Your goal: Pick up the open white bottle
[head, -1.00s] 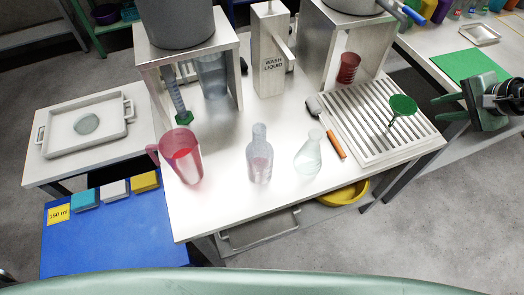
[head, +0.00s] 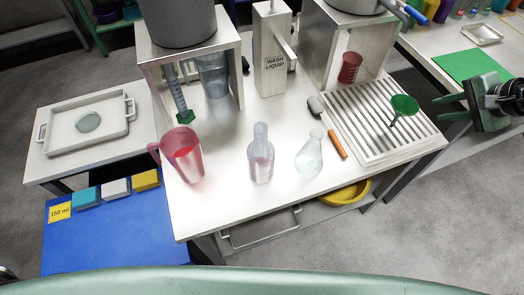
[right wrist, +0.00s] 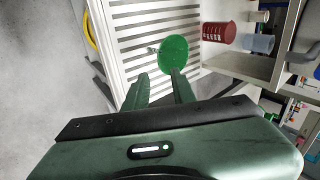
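I see no opaque white bottle. A clear, whitish bottle (head: 261,160) with a narrow neck and some pink liquid stands upright in the middle of the metal table (head: 225,205) in the head view. I cannot make out a cap on it. My right gripper (head: 441,100) is at the right edge of the head view, beyond the table's right side and well away from the bottle. Its fingers are apart and empty; they also show in the right wrist view (right wrist: 159,74), pointing at the slatted rack. My left gripper is not in view.
A red jug (head: 183,160) stands left of the bottle, and a clear conical flask (head: 310,155) stands close on its right. An orange-handled brush (head: 337,146) lies beside the rack (head: 372,142). A green funnel (head: 403,105) is on the rack. The table's front is clear.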

